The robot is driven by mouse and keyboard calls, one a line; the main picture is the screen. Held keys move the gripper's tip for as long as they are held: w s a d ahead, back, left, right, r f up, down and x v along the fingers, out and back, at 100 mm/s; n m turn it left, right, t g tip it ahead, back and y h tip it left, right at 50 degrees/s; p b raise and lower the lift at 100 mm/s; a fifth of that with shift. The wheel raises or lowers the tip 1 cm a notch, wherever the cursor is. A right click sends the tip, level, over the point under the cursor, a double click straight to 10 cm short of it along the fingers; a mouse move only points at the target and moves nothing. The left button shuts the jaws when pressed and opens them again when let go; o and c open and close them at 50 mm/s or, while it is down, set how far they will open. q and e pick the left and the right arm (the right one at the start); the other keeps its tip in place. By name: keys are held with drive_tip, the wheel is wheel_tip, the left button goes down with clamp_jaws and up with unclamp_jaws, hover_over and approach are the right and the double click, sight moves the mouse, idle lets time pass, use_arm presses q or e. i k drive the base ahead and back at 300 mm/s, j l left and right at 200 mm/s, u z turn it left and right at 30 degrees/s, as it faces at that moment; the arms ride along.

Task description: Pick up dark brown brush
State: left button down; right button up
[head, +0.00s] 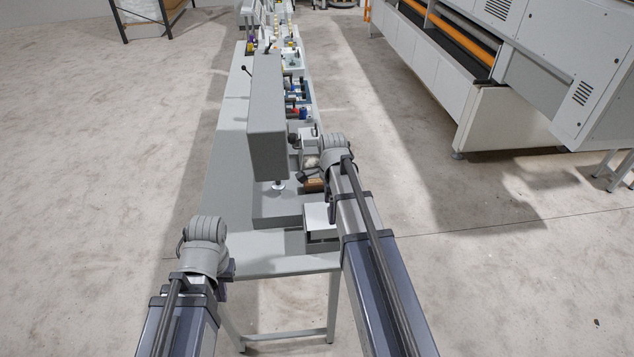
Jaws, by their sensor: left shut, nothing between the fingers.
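A small brown object (314,185), which may be the dark brown brush, lies on the grey table near the sewing head, close to the end of my right arm; its shape is too small to make out. My left gripper (228,269) is shut and empty, low beside the near left edge of the table, mostly hidden by its own wrist. My right arm reaches over the table's right side. Its fingers are largely hidden behind the wrist, and I cannot tell whether they touch the brown object.
The long grey table (228,190) runs away from me. A tall grey machine head (267,120) stands on it, with a white box (320,218) in front. Several small items line its far right side. A large white machine (495,115) stands right. The floor is open left.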

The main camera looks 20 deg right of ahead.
sight(312, 185)
drive_tip(key=i+l, duration=0.2)
drive_tip(key=i, duration=0.25)
drive_tip(key=i+l, duration=0.15)
drive_tip(key=i, duration=0.35)
